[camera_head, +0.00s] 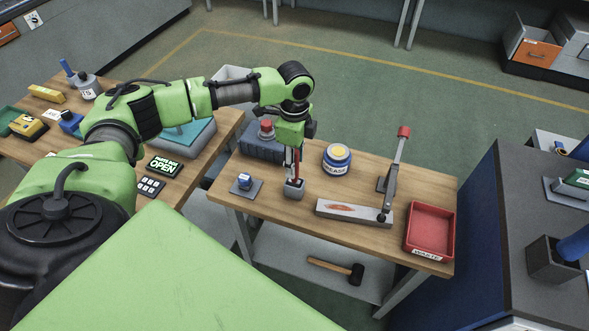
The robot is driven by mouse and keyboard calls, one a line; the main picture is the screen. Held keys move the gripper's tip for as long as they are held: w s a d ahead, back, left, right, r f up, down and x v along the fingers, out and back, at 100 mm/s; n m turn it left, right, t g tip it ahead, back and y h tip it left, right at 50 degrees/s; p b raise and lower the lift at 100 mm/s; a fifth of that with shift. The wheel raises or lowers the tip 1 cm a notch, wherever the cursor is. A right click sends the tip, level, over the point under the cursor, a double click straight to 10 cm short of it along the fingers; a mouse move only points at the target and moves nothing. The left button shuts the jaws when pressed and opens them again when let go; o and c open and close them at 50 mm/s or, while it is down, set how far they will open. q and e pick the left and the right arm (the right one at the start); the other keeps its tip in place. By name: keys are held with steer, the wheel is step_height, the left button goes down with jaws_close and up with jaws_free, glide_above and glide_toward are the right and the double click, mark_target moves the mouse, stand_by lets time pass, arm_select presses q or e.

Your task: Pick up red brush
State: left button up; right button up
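The red brush (297,169) shows as a thin red upright piece in a small grey block-like holder (294,190) on the right wooden table. My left gripper (295,160) points down directly over the holder, with its fingers at the upper part of the brush. The fingers hide much of the brush. They are too small and dark to tell whether they are shut on it or just around it. My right gripper is not in view.
A round tin (337,159) stands right of the gripper. A dark box (262,146) with a red-topped item is behind left. A blue item on a grey pad (246,185) is at left. A lever tool (354,211) and red tray (431,231) are at right.

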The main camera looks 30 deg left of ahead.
arm_select(q)
steer(key=shift+f, duration=0.9)
jaws_close()
